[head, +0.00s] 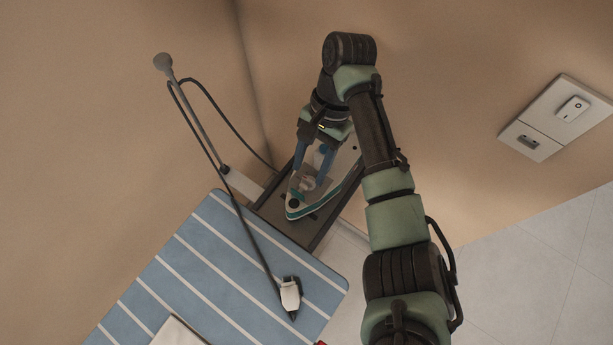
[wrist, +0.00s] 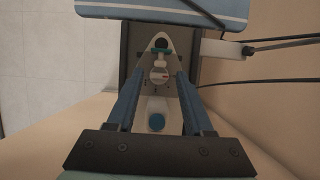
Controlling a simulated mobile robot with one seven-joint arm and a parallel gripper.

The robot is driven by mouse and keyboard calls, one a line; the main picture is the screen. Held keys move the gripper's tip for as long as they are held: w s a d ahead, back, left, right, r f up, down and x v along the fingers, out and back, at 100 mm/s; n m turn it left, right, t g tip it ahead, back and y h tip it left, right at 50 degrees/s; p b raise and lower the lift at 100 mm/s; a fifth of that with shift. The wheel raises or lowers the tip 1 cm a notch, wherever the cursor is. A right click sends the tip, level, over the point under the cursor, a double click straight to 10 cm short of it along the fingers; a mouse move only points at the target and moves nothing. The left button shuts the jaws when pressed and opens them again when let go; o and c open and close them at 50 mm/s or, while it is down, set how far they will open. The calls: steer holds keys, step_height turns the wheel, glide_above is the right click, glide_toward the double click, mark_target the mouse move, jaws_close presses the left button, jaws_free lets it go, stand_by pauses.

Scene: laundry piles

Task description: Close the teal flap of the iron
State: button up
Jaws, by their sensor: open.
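The iron (head: 299,210) is white and grey with a teal edge. It lies on a dark rest at the end of the ironing board, nose toward the board. In the wrist view its nose (wrist: 160,38) is at top centre with a dark round opening. A small teal piece, which looks like the flap (wrist: 161,53), sits just behind that opening. How far it is tilted is hard to tell. My gripper (wrist: 161,74) is open over the iron, with one blue finger on each side of its body; it also shows in the head view (head: 309,178). Nothing is between the fingertips that I can see gripped.
The blue striped ironing board (head: 225,262) is beside the dark iron rest (head: 318,232). A cord runs from a pole (head: 190,100) to a white plug-like piece (head: 290,295) on the board. Walls stand close behind; a switch plate (head: 545,125) is at right.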

mark_target(307, 184)
steer(key=shift+x, duration=1.8)
jaws_close()
